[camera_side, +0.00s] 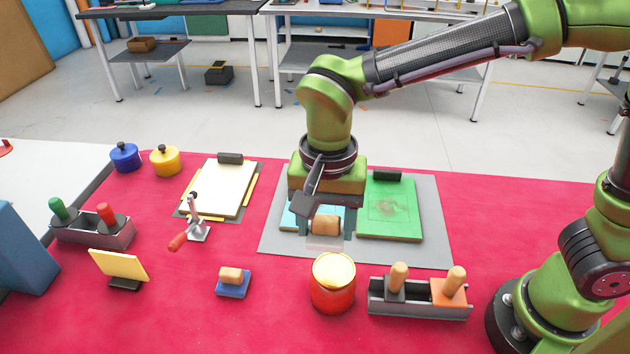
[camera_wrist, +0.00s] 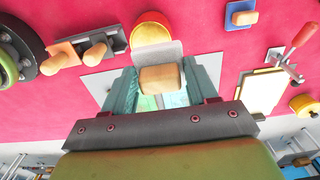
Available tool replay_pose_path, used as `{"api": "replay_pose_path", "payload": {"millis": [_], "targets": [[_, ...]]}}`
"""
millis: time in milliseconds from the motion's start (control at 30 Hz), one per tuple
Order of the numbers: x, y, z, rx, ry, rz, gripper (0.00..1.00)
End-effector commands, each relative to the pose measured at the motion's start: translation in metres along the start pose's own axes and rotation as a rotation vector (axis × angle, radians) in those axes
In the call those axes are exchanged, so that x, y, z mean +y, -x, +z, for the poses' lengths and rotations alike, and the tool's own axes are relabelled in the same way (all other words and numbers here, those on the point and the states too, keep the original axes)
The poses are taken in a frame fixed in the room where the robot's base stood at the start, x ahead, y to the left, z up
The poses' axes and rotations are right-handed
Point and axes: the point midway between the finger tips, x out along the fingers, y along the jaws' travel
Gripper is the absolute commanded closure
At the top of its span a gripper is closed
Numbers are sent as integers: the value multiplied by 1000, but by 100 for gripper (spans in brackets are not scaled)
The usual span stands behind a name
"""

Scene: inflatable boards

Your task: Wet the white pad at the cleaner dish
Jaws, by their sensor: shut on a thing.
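My gripper (camera_side: 326,224) is shut on the wooden handle of the white pad (camera_side: 324,243), above the grey mat's front part. In the wrist view the handle sits between both fingers of my gripper (camera_wrist: 162,80), and the pale pad (camera_wrist: 165,50) shows beyond it. A round red container with a pale yellow top (camera_side: 333,268) stands in front of the pad; it also shows in the wrist view (camera_wrist: 152,30). It may be the cleaner dish; no label is readable. I cannot tell whether the pad's underside touches anything.
A green board (camera_side: 405,222) with a dark smudge lies on the grey mat (camera_side: 437,245); a light blue board (camera_side: 292,217) is partly hidden by my gripper. A rack (camera_side: 420,310) with two handled pads stands front right. A blue pad (camera_side: 233,287) lies front left; a red-handled clamp (camera_side: 195,232) stands behind it.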

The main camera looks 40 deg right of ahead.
Motion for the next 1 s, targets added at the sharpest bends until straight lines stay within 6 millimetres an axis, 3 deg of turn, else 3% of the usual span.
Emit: {"api": "replay_pose_path", "payload": {"millis": [167, 700, 1000], "targets": [[16, -7, 1, 0, 3, 3, 67], [16, -57, 1, -1, 2, 3, 67], [16, -65, 1, 0, 3, 0, 67]]}}
